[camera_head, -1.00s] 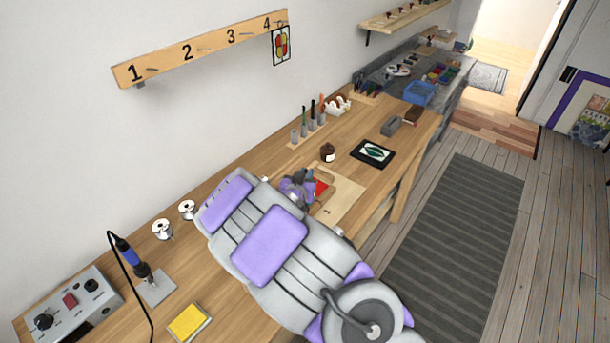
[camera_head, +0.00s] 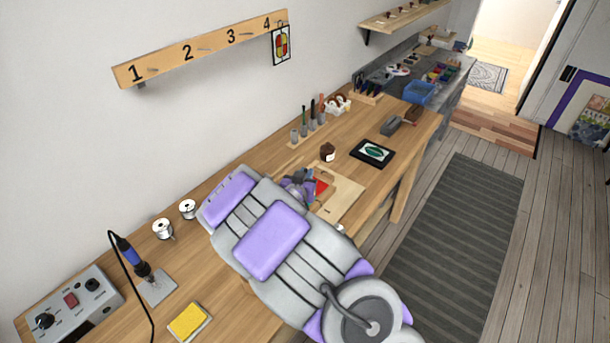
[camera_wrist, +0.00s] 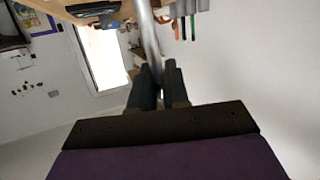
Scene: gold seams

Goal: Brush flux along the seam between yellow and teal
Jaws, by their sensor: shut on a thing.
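My gripper (camera_head: 300,186) is low over the wooden work board (camera_head: 347,199) in the head view, mostly behind my arm. In the wrist view its dark fingers (camera_wrist: 159,77) are shut on a slim grey rod-like tool (camera_wrist: 146,38), which looks like the brush handle. The tool's working end is not clear in either view. A red glass piece (camera_head: 321,187) shows beside the gripper in the wooden frame on the board. The yellow and teal pieces and their seam are hidden by my arm. A small dark jar (camera_head: 328,152), possibly flux, stands beyond the board.
A rack of upright tools (camera_head: 309,128) stands at the wall side. A black-framed leaf picture (camera_head: 373,153) lies beyond the board. Wire spools (camera_head: 163,229), a soldering iron (camera_head: 140,268) and a yellow sponge (camera_head: 189,321) are nearer. The bench's front edge runs close to the board.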

